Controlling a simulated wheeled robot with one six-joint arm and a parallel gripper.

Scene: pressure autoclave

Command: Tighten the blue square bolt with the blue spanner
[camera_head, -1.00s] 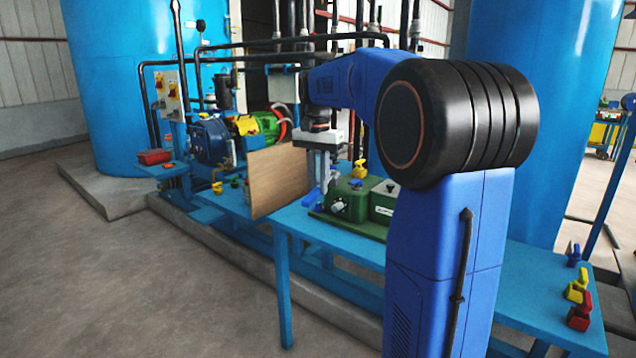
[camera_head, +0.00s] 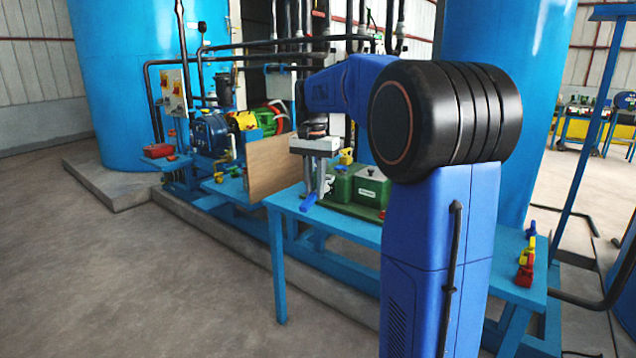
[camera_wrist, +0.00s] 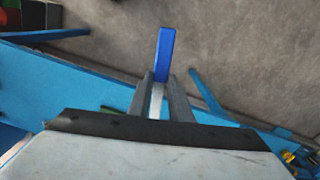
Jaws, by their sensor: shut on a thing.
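My gripper (camera_head: 317,188) points down at the left end of the green box assembly (camera_head: 371,192) on the blue bench. It is shut on the blue spanner (camera_head: 309,202), whose blue end sticks out toward the near left. In the wrist view, the spanner's blue end (camera_wrist: 165,54) shows beyond the two grey fingers (camera_wrist: 160,88), with its paler part between them. The spanner is over or beside the bench's front edge; I cannot tell its exact height. I cannot make out the blue square bolt; my gripper may hide it.
The bench (camera_head: 345,226) runs to the right, with small red pieces (camera_head: 524,270) and yellow pieces (camera_head: 528,247) near its right end. A brown board (camera_head: 279,167) stands upright left of my gripper. The floor in front is clear.

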